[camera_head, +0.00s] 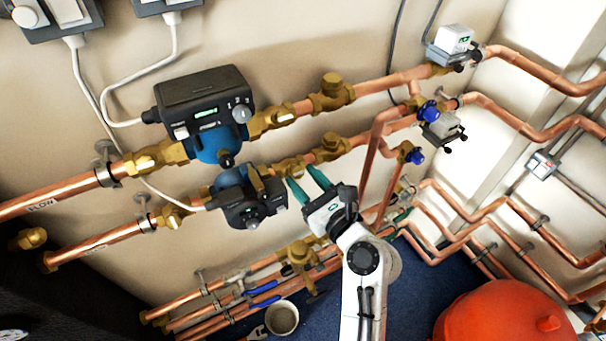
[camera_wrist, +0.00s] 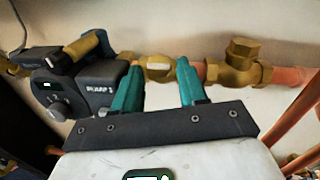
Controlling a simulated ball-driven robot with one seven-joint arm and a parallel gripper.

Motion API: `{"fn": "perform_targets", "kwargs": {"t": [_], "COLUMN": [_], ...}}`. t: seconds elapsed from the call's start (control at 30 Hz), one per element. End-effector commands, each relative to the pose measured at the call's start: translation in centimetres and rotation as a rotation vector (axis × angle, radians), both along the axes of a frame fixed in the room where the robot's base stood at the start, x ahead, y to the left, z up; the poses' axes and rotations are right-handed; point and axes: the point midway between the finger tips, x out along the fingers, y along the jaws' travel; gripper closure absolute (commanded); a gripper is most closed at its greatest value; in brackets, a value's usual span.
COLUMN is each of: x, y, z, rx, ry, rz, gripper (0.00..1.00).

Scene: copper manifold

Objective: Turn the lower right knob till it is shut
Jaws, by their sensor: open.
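My gripper (camera_head: 303,179) has two green fingers, spread apart and empty, pointing up at the lower copper pipe just right of the lower pump (camera_head: 250,203). In the wrist view, a brass valve with a pale label (camera_wrist: 160,66) shows beyond and between the fingertips; its lower part is hidden. The same valve (camera_head: 290,168) sits by the fingertips in the head view; contact cannot be told. Two blue knobs, an upper one (camera_head: 428,112) and a lower one (camera_head: 415,156), are farther right, away from my gripper. Which knob is the lower right one is not marked.
The upper pump (camera_head: 205,110) is above left. A brass fitting (camera_head: 332,147) is just right of the fingers on the lower pipe. Vertical copper pipes (camera_head: 371,165) stand to the right. A red tank (camera_head: 500,318) and a bucket (camera_head: 282,318) are below.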

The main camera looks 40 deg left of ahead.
Motion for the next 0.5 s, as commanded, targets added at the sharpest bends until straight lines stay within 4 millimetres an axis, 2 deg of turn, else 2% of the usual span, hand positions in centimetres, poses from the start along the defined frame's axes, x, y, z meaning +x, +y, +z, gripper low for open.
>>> {"fn": "perform_targets", "kwargs": {"t": [0.17,0.47,0.5], "x": [0.32,0.38,0.37], "y": [1.18,1.3,1.29], "z": [0.02,-0.04,-0.04], "rx": [0.0,-0.001,-0.001], "ry": [0.0,-0.001,-0.001], "rz": [0.0,-0.001,-0.001], "gripper": [0.58,0.58,0.62]}}
